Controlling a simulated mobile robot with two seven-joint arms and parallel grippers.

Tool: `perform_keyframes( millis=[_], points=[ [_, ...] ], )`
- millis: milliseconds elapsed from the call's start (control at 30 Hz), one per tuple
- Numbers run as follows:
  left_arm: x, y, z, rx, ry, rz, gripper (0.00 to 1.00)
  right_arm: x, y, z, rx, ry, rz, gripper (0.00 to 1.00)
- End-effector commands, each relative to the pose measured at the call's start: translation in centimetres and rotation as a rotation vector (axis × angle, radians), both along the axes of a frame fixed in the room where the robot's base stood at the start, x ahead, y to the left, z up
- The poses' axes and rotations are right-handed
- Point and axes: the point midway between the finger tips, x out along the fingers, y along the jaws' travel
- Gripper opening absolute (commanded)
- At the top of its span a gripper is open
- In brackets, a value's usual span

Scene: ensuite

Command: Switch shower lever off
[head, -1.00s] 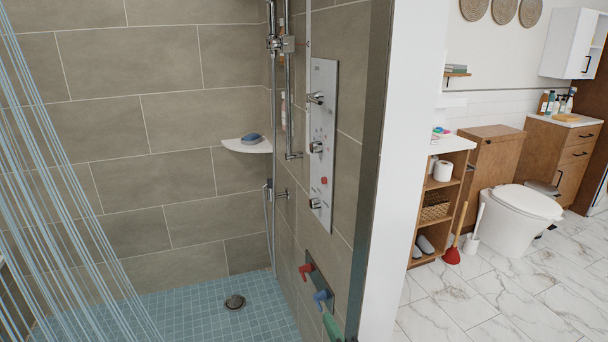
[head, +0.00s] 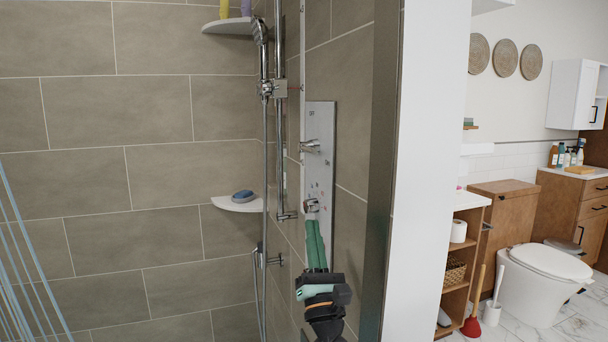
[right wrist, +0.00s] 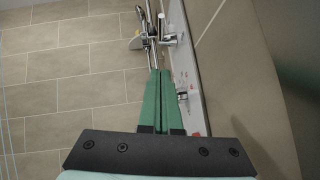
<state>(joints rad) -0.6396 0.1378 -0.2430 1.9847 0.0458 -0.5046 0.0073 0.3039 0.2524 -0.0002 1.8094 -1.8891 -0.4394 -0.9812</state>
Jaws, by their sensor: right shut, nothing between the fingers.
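The grey shower panel (head: 322,125) is on the right-hand tiled wall of the shower. It carries an upper chrome lever (head: 310,146) and a lower chrome lever (head: 311,205). My right gripper (head: 314,223) has green fingers, shut and empty, pointing up just below the lower lever; I cannot tell whether they touch it. In the right wrist view, the shut fingertips (right wrist: 160,72) are left of the panel, with the upper lever (right wrist: 170,39) above and the lower lever (right wrist: 183,95) to their right. Water streaks (head: 22,265) fall at the left. My left gripper is not in view.
A chrome riser rail (head: 279,150) with a hand shower (head: 261,38) stands left of the panel. The white wall end (head: 425,170) bounds the shower on the right. Open space lies left of the rail.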

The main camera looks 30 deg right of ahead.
Motion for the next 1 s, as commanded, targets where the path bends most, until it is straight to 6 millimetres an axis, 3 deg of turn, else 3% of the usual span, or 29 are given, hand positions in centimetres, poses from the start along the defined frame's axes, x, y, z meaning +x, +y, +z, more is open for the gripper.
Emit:
perform_keyframes(
  millis=[533,1000],
  points=[
    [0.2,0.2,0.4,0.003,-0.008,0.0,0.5,0.5,-0.2,1.0,-0.019,-0.007,-0.016,0.0],
    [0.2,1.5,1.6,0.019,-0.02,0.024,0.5,6.5,-3.0,7.3,-0.018,-0.007,-0.015,0.0]
  ],
)
